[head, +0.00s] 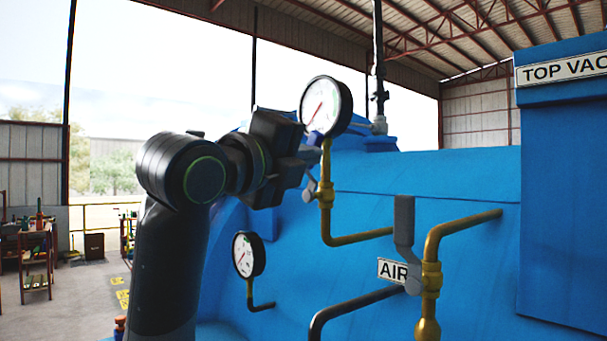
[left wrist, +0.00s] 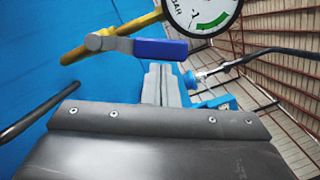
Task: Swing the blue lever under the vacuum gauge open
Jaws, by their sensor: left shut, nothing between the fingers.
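The vacuum gauge (head: 325,105), white-faced with a black rim, stands on a brass pipe; its lower part shows in the left wrist view (left wrist: 203,12). Under it is a brass valve (head: 325,193). The lever's grey arm (left wrist: 108,43) comes off the valve, and its blue grip (left wrist: 160,49) lies across the left wrist view, below the gauge. In the head view my gripper mostly hides the lever. My left gripper (head: 308,157) is shut and empty, beside the lever. Its fingertips (left wrist: 160,68) end close to the blue grip; I cannot tell if they touch. My right gripper is not in view.
The blue autoclave body (head: 430,170) fills the right side. A second gauge (head: 248,255) is lower left. Open floor is at the left.

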